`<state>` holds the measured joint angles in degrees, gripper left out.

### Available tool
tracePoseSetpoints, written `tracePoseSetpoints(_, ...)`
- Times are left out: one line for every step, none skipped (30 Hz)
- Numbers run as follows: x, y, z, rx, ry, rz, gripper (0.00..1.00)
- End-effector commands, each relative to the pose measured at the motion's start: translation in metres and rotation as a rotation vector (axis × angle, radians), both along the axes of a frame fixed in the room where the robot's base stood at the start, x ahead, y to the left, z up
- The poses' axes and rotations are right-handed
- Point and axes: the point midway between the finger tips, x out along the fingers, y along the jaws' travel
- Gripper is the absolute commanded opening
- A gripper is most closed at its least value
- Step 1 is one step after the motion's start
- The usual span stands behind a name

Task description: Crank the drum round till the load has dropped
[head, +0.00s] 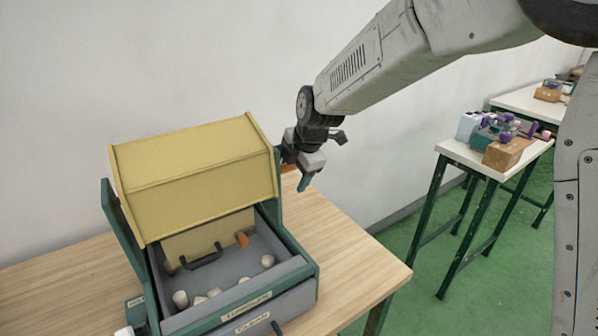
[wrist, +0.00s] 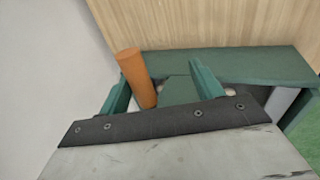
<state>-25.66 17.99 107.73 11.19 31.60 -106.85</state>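The yellow drum (head: 195,175) sits in a green frame (head: 125,240) on the wooden table. Below it, a yellow panel with a black handle (head: 203,257) shows above a grey tray (head: 285,272). Several pale lumps (head: 180,298) lie in the tray, and a small orange piece (head: 242,240) shows beside the panel. My gripper (head: 297,172) is at the right end of the drum. In the wrist view its green fingers (wrist: 160,88) are spread, with an orange cylindrical handle (wrist: 135,70) between them, close to the left finger. The drum's inside is hidden.
The wooden tabletop (head: 345,255) is clear to the right of the frame. A white wall stands behind. A drawer (head: 265,318) with a dark handle is under the tray. Side tables (head: 480,160) with boxes and purple items stand at the right.

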Motion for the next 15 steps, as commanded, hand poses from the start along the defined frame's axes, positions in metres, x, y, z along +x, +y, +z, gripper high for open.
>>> tracePoseSetpoints(0.056,0.034,0.110,0.109,-0.192,-0.009,0.64)
tracePoseSetpoints(0.055,0.033,0.114,0.110,-0.193,-0.009,0.64)
tracePoseSetpoints(0.054,0.032,0.117,0.110,-0.191,-0.010,0.64)
tracePoseSetpoints(0.053,0.030,0.119,0.110,-0.191,-0.011,0.64)
tracePoseSetpoints(0.052,0.029,0.122,0.109,-0.191,-0.012,0.64)
tracePoseSetpoints(0.051,0.026,0.125,0.108,-0.191,-0.012,0.64)
tracePoseSetpoints(0.051,0.023,0.126,0.105,-0.188,-0.013,0.64)
tracePoseSetpoints(0.050,0.021,0.128,0.104,-0.186,-0.016,0.64)
tracePoseSetpoints(0.050,0.017,0.131,0.102,-0.186,-0.017,0.64)
tracePoseSetpoints(0.049,0.015,0.133,0.102,-0.185,-0.018,0.64)
tracePoseSetpoints(0.048,0.014,0.136,0.101,-0.185,-0.018,0.64)
tracePoseSetpoints(0.047,0.013,0.140,0.100,-0.184,-0.017,0.64)
tracePoseSetpoints(0.046,0.012,0.142,0.099,-0.184,-0.017,0.64)
tracePoseSetpoints(0.045,0.011,0.144,0.098,-0.183,-0.016,0.64)
tracePoseSetpoints(0.044,0.011,0.148,0.098,-0.183,-0.016,0.64)
